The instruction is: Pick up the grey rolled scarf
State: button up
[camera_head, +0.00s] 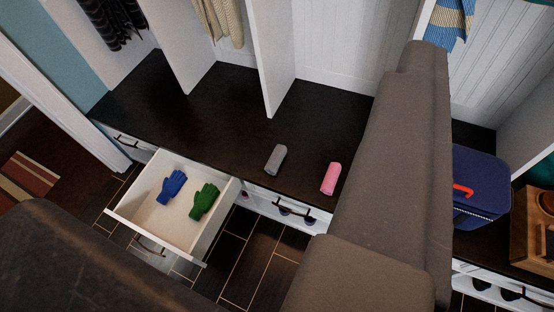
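The grey rolled scarf (276,158) lies on the dark bench top (230,120), near its front edge and just right of the open drawer. It lies apart from a pink rolled item (330,178) to its right. Nothing covers the scarf. Large brown-grey parts of my own body fill the right middle and the lower left of the view. I cannot make out my gripper's fingertips, and nothing of mine touches the scarf.
An open white drawer (125,218) below the bench holds a blue glove (171,187) and a green glove (204,201). White upright dividers (272,60) stand on the bench behind the scarf. A blue box (480,182) and a wooden crate (536,232) are at right.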

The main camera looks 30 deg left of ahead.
aim_at(272, 166)
jog(key=k, duration=1)
jog(key=u, duration=1.3)
jog(key=i, duration=1.95)
jog(key=z, duration=1.3)
